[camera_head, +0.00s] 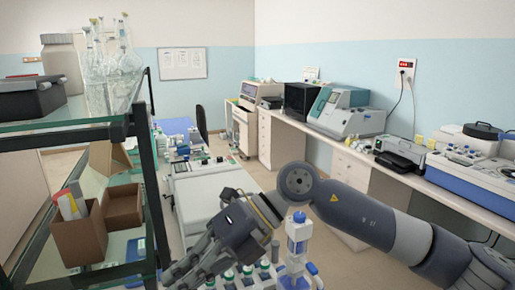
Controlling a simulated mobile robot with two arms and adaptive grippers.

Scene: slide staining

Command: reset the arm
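My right arm (385,225) comes in from the lower right and reaches across the bottom middle of the view. Its gripper (185,268) points down and to the left, near the lower end of the shelf unit. The fingers are seen from the side and overlap, so I cannot tell whether they are open or shut. I see no object between them. My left arm and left gripper are not in view.
A white-and-blue upright device (297,240) and several capped bottles (245,276) stand close to my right forearm and gripper. A black-framed shelf (140,165) with cardboard boxes (80,235) is at left. A long bench (440,187) with instruments runs along the right.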

